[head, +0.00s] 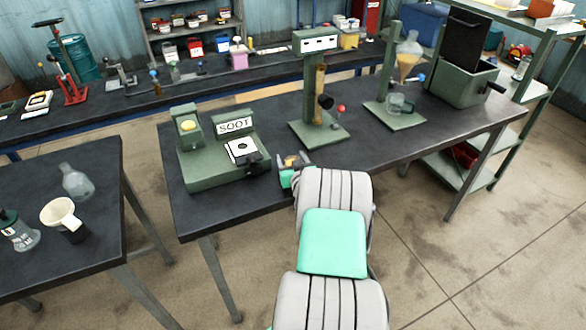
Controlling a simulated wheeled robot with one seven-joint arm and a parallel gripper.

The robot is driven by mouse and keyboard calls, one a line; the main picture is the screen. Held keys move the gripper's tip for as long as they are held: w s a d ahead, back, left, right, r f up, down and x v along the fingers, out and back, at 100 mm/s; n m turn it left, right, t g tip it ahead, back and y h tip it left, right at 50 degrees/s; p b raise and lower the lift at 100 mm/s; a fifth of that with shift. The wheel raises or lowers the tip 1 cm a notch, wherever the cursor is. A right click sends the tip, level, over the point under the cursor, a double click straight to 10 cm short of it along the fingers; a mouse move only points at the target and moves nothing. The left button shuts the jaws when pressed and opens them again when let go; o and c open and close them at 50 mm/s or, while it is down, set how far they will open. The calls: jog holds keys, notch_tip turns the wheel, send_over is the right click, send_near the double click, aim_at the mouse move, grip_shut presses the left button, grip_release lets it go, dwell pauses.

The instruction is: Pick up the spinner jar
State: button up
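No jar in the head view carries a readable spinner label, so I cannot tell for sure which one is the spinner jar. Another clear jar (522,68) stands on the shelf at the far right. My gripper (293,160) is over the front of the middle bench, right of the SOOT device. Its small fingertips look apart, with nothing visible held. It is well left of both jars.
The green SOOT device (222,160) sits on the bench's left end. A green column stand (318,132) is just beyond my gripper. A green box with a raised dark lid (462,84) stands at the right end. The left table holds a flask (77,182) and a funnel cup (62,216).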

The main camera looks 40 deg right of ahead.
jog(key=c, duration=1.3)
jog(key=shift+r, duration=0.15)
